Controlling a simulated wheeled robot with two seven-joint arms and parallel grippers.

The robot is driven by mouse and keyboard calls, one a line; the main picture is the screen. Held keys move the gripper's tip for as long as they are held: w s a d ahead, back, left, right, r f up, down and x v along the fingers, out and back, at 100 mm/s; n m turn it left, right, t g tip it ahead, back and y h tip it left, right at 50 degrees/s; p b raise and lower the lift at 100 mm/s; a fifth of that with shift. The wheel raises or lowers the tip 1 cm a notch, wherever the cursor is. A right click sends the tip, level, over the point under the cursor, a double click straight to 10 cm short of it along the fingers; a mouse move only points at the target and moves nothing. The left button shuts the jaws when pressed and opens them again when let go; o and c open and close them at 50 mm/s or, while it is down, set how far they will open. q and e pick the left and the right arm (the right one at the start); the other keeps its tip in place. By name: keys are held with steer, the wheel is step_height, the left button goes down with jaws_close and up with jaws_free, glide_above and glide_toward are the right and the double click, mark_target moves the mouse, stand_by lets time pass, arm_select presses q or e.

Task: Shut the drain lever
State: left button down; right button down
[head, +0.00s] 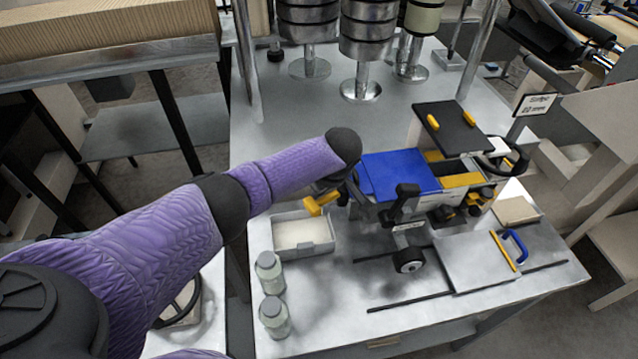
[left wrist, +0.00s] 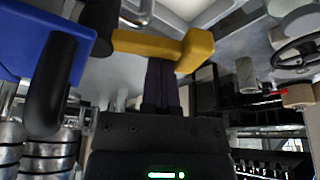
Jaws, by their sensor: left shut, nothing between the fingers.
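The drain lever looks to be the yellow handle (head: 320,204) on the left side of the blue-topped machine (head: 400,175), just above a tray. In the left wrist view the yellow lever (left wrist: 150,43) runs sideways from a dark pivot to a block-shaped end. My left gripper (left wrist: 163,66) is shut and empty, its fingertips right at the lever's bar; I cannot tell whether they touch. In the head view my left forearm and wrist hide most of that gripper. My right gripper is not in view.
A grey tray with pale contents (head: 303,235) sits below the lever. Two capped jars (head: 270,272) stand at the table's left front. A blue handle (head: 515,246) is on a flat plate at the right. Metal rollers (head: 365,30) stand at the back.

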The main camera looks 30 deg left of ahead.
mark_target(321, 201)
arm_select(q)
steer(key=shift+s+d+r+n+p, duration=0.1)
steer(key=shift+s+d+n+p, duration=0.15)
steer(key=shift+n+p, duration=0.4)
steer(key=shift+s+d+n+g, duration=0.15)
steer(key=shift+d+n+g, duration=0.2)
steer(key=shift+n, duration=0.35)
steer(key=shift+s+d+n+g, duration=0.1)
steer(key=shift+d+n+g, duration=0.2)
steer(key=shift+n, duration=0.35)
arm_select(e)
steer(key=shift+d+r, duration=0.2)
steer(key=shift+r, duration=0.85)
